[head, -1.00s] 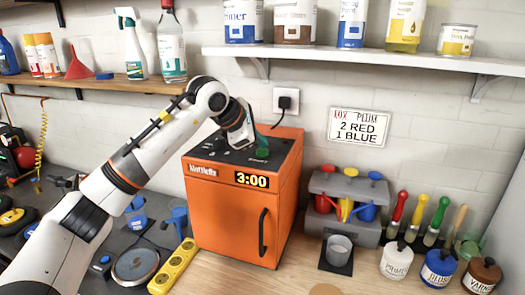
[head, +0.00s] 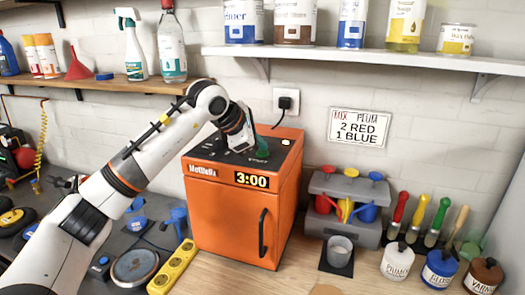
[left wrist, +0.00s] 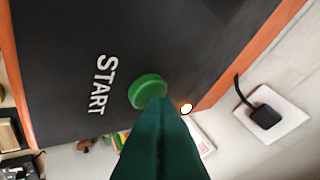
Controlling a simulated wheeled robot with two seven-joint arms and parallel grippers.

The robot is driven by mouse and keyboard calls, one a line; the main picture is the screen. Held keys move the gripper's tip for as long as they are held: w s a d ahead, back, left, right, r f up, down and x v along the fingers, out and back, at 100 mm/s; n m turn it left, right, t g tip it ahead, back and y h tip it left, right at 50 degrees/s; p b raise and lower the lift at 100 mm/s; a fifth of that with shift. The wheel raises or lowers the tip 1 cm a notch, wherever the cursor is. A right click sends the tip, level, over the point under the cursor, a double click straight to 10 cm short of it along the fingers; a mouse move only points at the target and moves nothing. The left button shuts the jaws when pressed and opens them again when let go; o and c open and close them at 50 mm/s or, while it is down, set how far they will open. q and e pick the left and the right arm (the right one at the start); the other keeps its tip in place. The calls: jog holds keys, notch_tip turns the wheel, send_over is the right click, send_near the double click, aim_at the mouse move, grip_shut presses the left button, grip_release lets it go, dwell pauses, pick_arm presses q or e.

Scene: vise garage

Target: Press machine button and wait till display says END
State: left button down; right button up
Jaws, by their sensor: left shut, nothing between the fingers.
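The orange Mattelfix machine (head: 225,213) stands on the bench with a dark top panel and a closed front door. Its display (head: 252,180) reads 3:00. A round green button (left wrist: 147,90) sits beside the white START lettering (left wrist: 104,85) on the top panel in the left wrist view. My left gripper (head: 262,154) is shut and empty over the machine's top. Its dark green fingers (left wrist: 163,125) reach up to the button's edge in the left wrist view; I cannot tell if they touch it. My right gripper is not in view.
A grey holder with coloured scoops (head: 345,205) and a cup (head: 339,250) stand right of the machine. A yellow power strip (head: 173,267) lies to its left. A shelf (head: 370,59) hangs above, and a black plug (head: 285,102) is in the wall behind.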

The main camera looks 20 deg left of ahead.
aim_at(259, 154)
pick_arm(q)
jog(key=shift+r+p, duration=0.55)
jog(key=shift+r, duration=0.3)
jog(key=shift+r+p, duration=1.85)
jog(key=shift+r, duration=0.7)
